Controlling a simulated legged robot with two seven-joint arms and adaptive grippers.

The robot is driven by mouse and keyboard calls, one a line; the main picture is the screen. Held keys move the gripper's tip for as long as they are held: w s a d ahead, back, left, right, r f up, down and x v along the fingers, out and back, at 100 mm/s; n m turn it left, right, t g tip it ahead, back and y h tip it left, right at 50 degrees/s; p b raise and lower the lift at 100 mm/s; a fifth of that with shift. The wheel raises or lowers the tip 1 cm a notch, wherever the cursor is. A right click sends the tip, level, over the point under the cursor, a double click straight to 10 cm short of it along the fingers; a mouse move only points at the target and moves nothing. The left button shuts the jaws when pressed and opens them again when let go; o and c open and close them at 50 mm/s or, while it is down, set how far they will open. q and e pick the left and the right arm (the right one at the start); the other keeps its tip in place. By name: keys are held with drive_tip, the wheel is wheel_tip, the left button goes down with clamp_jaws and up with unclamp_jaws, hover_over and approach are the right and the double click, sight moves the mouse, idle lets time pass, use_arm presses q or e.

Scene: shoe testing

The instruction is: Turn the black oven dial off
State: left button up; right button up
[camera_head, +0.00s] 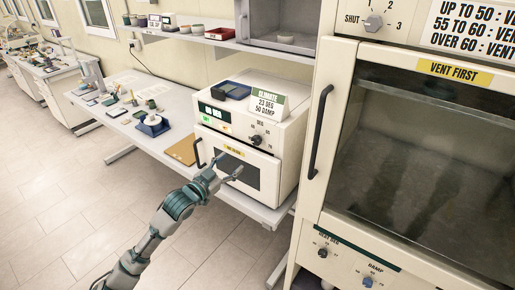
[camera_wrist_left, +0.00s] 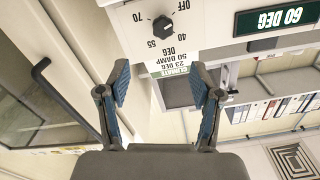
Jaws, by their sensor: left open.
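The small white oven (camera_head: 290,150) stands on the side table, with its black dial (camera_head: 256,140) on the upper front panel under a DEG label. In the left wrist view, which is upside down, the black dial (camera_wrist_left: 162,27) sits above the fingertips, with 40, 55 and 70 around it. A display (camera_wrist_left: 283,17) there reads 60 DEG. My left gripper (camera_head: 229,166) is open and empty in front of the oven door, below the dial and apart from it. Its two blue-padded fingers (camera_wrist_left: 160,85) are spread wide. My right gripper is not in view.
A large cabinet (camera_head: 311,60) with a black handle stands close on the right. It has a grey dial (camera_head: 373,23), another black dial (camera_head: 322,252) and a blue dial (camera_head: 368,282). A sign (camera_head: 266,104) stands on the oven. The floor at left is clear.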

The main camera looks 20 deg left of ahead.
use_arm(q)
drive_tip(key=p, duration=0.1)
approach(255, 141)
drive_tip(key=w, duration=0.2)
drive_tip(key=x, duration=0.5)
drive_tip(key=shift+d+f+p, duration=0.1)
drive_tip(key=shift+f+p, duration=0.1)
drive_tip(key=shift+p, duration=0.15)
drive_tip(key=shift+w+d, duration=0.8)
drive_tip(key=shift+w, duration=0.3)
drive_tip(key=shift+w+d, duration=0.3)
drive_tip(key=shift+w, duration=0.1)
drive_tip(key=shift+a, duration=0.15)
drive_tip(key=shift+a+f, duration=0.15)
drive_tip(key=shift+a, duration=0.4)
drive_tip(key=shift+c, duration=1.4)
drive_tip(key=shift+a, duration=0.1)
drive_tip(key=c, duration=0.8)
drive_tip(key=shift+d, duration=0.3)
drive_tip(key=shift+c, duration=0.3)
drive_tip(key=shift+d+r, duration=0.1)
drive_tip(key=shift+r, duration=0.15)
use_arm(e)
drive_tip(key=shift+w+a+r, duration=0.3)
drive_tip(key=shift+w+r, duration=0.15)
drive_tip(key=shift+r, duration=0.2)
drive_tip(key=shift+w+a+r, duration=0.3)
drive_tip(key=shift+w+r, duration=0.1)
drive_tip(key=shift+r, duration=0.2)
